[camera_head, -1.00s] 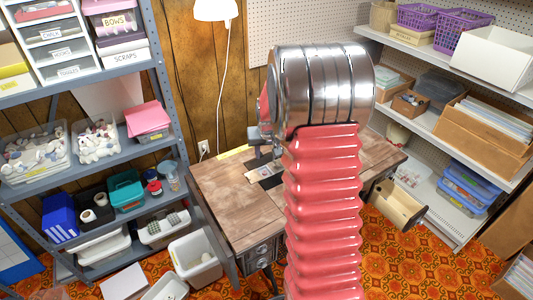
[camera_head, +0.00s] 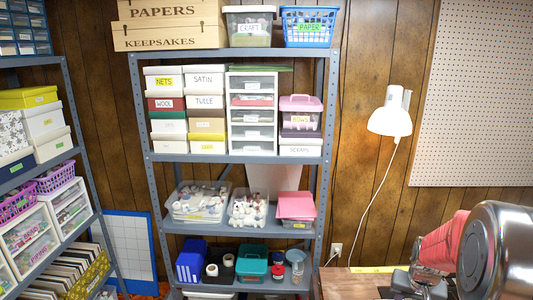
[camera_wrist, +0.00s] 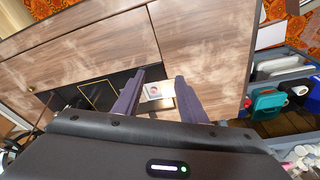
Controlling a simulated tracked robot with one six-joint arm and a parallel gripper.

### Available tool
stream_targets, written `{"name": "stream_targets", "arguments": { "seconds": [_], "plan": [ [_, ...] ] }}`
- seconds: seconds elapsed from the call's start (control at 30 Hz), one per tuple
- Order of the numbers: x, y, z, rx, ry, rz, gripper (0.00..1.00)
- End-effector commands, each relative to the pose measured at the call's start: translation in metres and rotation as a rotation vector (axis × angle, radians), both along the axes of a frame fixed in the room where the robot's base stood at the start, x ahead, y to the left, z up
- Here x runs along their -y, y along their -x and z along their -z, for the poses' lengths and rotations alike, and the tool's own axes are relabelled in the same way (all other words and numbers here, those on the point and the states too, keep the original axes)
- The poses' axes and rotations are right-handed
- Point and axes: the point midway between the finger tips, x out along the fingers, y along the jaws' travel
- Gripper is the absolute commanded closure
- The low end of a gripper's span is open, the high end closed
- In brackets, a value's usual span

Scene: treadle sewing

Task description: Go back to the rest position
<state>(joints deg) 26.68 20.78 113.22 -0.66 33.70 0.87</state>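My gripper (camera_wrist: 160,76) shows in the wrist view with its two dark fingers apart and nothing visible held between them. It is above the wooden sewing table top (camera_wrist: 200,35). Beyond the fingers, a pale metal plate (camera_wrist: 168,90) with a small round reddish thing in it sits beside a black panel (camera_wrist: 65,97). In the head view my arm, with its red bellows and shiny metal joint, is at the lower right. My gripper is not clearly visible there. Only a corner of the sewing table (camera_head: 352,287) shows at the bottom edge.
A grey metal shelf (camera_head: 236,158) loaded with labelled boxes and bins stands against the wood-panelled wall. Another loaded shelf (camera_head: 72,100) is at the left. A white lamp (camera_head: 390,120) hangs over the table. A pegboard (camera_head: 475,100) covers the right wall.

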Motion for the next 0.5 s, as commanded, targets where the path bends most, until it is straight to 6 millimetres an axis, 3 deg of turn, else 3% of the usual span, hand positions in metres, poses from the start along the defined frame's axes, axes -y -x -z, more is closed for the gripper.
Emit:
{"name": "stream_targets", "arguments": {
  "seconds": [0.5],
  "plan": [
    [-0.088,0.073,-0.070,-0.043,-0.020,-0.106,0.62]
  ]
}}
